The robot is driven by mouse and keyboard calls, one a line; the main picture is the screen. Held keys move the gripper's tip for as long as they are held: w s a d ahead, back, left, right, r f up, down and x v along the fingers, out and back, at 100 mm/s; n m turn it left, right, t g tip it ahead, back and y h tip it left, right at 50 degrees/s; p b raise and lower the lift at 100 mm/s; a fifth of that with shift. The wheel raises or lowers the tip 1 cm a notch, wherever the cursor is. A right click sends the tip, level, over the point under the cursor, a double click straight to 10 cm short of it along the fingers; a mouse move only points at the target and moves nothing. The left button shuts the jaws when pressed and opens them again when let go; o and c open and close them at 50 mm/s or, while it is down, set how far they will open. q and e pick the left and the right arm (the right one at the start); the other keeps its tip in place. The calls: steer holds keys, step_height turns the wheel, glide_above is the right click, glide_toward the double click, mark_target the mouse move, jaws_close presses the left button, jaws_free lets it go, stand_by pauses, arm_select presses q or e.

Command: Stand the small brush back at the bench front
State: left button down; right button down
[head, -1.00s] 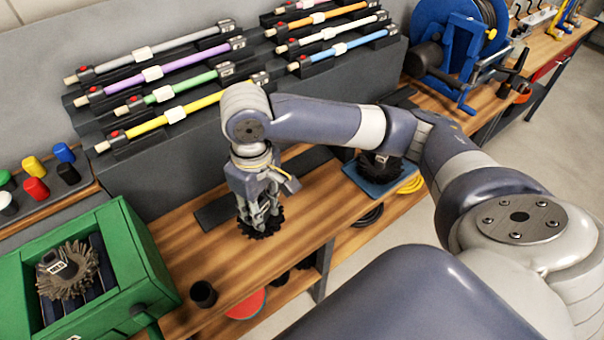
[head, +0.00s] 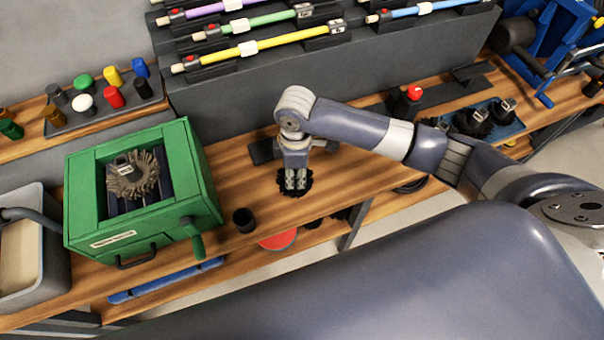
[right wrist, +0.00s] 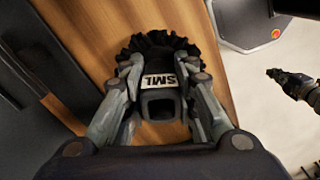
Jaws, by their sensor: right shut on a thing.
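My right gripper (head: 296,182) is shut on the small brush, low over the front part of the wooden bench (head: 230,185). The small brush (head: 294,192) has dark round bristles, mostly hidden under the gripper in the head view. In the right wrist view its black socket body (right wrist: 158,80) shows a white label reading "SML", between the fingers of the gripper (right wrist: 160,100). The bristles are at or just above the wood; I cannot tell whether they touch.
A black cup (head: 244,220) stands left of the brush near the front edge. A green box (head: 205,190) with a grey brush (head: 132,175) inside stands further left. A blue tray (head: 508,128) with dark brushes lies to the right. Coloured rods (head: 270,45) lie on the rack behind.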

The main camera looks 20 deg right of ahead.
mark_target(296, 183)
step_height(296, 183, down, 4)
steer(key=shift+r+p, duration=0.1)
steer(key=shift+p, duration=0.2)
steer(key=shift+f, duration=0.25)
steer(key=shift+f, duration=0.15)
steer(key=c, duration=1.3)
jaws_free()
step_height(296, 183, up, 12)
steer(key=shift+d+r+b, duration=0.15)
steer(key=shift+r+b, duration=0.05)
steer(key=shift+b, duration=0.5)
